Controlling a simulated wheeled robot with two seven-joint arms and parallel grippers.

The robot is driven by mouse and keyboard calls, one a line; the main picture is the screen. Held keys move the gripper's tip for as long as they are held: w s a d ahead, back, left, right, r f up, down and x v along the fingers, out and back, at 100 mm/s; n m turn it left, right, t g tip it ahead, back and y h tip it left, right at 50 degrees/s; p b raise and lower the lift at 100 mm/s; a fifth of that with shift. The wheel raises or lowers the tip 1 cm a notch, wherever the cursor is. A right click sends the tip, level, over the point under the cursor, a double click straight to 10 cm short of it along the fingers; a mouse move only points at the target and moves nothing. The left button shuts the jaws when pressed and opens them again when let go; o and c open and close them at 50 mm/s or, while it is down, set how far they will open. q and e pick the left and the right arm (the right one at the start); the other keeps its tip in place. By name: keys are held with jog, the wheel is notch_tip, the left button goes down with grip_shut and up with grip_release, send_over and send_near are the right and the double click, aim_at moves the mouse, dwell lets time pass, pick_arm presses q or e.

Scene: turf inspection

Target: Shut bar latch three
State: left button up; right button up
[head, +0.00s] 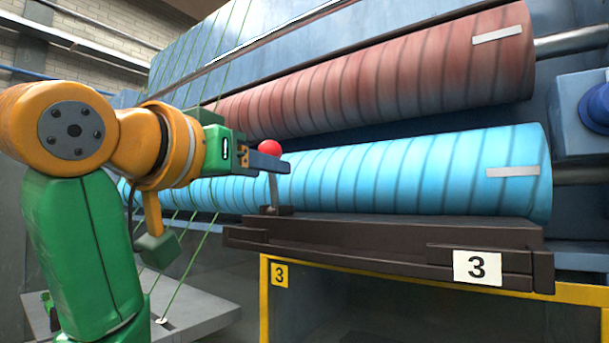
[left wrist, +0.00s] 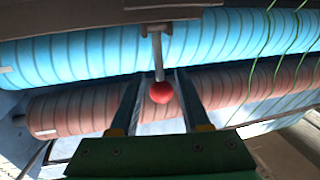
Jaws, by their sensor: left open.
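The bar latch is a dark bar (head: 390,232) with a white tag marked 3 (head: 477,268). An upright grey lever (head: 273,192) with a red ball knob (head: 270,147) stands at its left end. My left gripper (head: 268,163) is at the lever, just below the knob in the head view. In the left wrist view the red knob (left wrist: 161,92) shows between the two open fingers (left wrist: 160,76), with the lever rod (left wrist: 157,55) running up from it. I cannot tell whether a finger touches the lever. My right gripper is out of view.
A blue ribbed roller (head: 420,175) lies right behind the bar, with a red ribbed roller (head: 400,85) above it. A yellow frame (head: 265,310) with a small 3 tag stands under the bar. Green strings (head: 180,260) hang behind my left arm.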

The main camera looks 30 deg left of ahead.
pick_arm(q)
jog(key=w, duration=0.1)
jog(key=w+p, duration=0.1)
jog(key=shift+w+a+r, duration=0.15)
jog(key=shift+w, duration=0.2)
jog(key=shift+w+a+r+p, duration=0.1)
jog(key=shift+w+r+p, duration=0.25)
jog(key=shift+w+p, duration=0.45)
jog(key=shift+p, duration=0.4)
jog(key=shift+w+a+f, duration=0.1)
jog(key=shift+w+f, duration=0.1)
jog(key=shift+w, duration=0.35)
jog(key=shift+w+f, duration=0.2)
jog(key=shift+w, duration=0.3)
jog(key=shift+c, duration=0.9)
jog(key=shift+s, duration=0.1)
grip_shut()
jog(key=shift+r, duration=0.1)
